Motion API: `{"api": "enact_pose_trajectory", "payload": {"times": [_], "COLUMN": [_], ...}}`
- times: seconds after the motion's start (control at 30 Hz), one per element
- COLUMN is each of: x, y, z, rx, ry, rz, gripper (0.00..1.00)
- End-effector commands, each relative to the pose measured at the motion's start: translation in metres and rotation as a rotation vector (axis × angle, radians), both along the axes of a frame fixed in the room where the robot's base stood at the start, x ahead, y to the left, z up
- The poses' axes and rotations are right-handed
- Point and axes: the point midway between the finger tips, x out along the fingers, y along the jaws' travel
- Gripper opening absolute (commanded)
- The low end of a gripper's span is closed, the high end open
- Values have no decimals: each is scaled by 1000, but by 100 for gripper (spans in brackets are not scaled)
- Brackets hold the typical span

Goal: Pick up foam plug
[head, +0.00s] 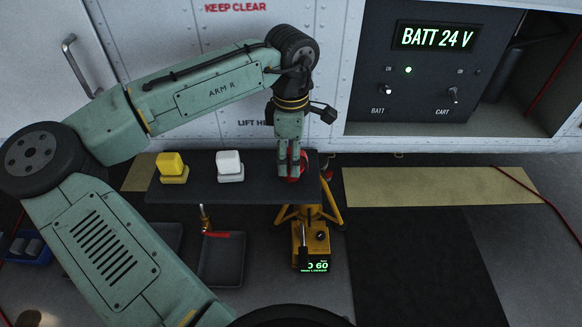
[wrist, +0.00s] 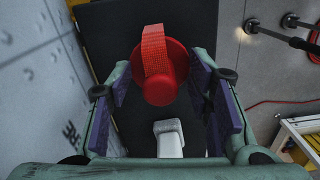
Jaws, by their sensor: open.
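The foam plug appears to be the red round piece with a red ribbed strap in the wrist view (wrist: 162,85). In the head view only a red edge of it (head: 302,171) shows beside my gripper's fingers, which hide the rest. It rests on a dark board (head: 252,193). My gripper (head: 290,170) points down over the right part of the board. In the wrist view its two purple-padded fingers stand open on either side of the red plug, with a gap visible on both sides.
A white block (head: 229,166) and a yellow block (head: 172,168) stand on the board to the left. A white wall and the battery panel (head: 434,65) rise behind. A yellow jack (head: 312,240) is below the board. Dark trays (head: 222,258) lie lower left.

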Motion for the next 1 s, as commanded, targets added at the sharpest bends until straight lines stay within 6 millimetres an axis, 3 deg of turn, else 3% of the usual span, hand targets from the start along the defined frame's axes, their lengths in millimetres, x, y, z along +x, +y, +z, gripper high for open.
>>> {"api": "enact_pose_trajectory", "payload": {"times": [0.13,0.83,1.0], "x": [0,0,0], "y": [0,0,0], "z": [0,0,1], "rx": [0,0,0], "ry": [0,-1,-1], "rz": [0,0,0], "gripper": [46,0,0]}}
